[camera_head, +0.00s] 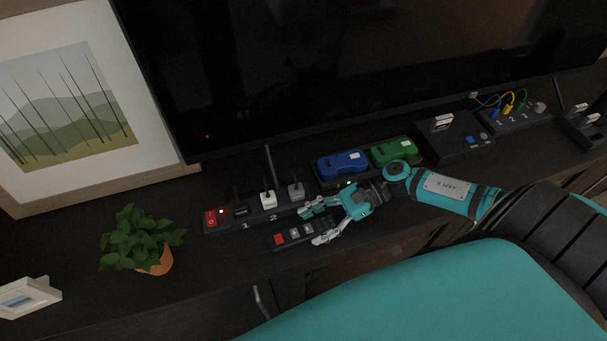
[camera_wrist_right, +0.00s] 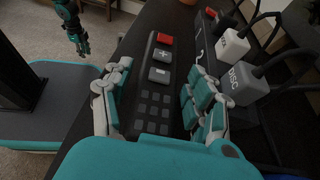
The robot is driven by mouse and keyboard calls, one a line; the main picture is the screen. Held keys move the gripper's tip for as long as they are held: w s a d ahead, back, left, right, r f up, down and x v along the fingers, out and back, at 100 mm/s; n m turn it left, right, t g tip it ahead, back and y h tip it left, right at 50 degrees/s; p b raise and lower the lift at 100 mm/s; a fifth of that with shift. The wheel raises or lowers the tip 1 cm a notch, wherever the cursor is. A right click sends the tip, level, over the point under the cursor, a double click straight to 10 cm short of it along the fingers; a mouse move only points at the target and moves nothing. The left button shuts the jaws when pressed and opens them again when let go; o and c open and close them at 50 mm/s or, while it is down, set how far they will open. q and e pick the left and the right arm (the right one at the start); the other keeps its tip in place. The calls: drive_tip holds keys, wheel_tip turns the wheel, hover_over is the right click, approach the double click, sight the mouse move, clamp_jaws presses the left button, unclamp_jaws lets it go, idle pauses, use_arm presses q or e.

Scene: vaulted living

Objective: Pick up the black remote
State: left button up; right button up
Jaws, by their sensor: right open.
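The black remote (camera_head: 294,235) lies on the dark TV stand near its front edge. It has a red button at its left end. In the right wrist view the remote (camera_wrist_right: 153,92) runs lengthwise between the fingers, with a red button at the far end and plus and minus keys below. My right gripper (camera_head: 313,223) is open, with its fingers on either side of the remote; I cannot tell whether they touch it. My left gripper (camera_wrist_right: 79,38) shows small at the upper left of the right wrist view; its fingers are too small to read.
A power strip (camera_head: 248,219) with plugs lies just behind the remote. Blue (camera_head: 343,163) and green (camera_head: 393,151) game controllers sit farther right. A potted plant (camera_head: 140,240) stands to the left. The television (camera_head: 330,60) rises behind. The stand's front edge is close.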

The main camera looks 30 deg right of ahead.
drive_tip(key=shift+a+f, duration=0.1)
drive_tip(key=shift+a, duration=0.15)
drive_tip(key=shift+c, duration=0.4)
drive_tip(key=c, duration=0.9)
drive_tip(key=shift+c, duration=0.2)
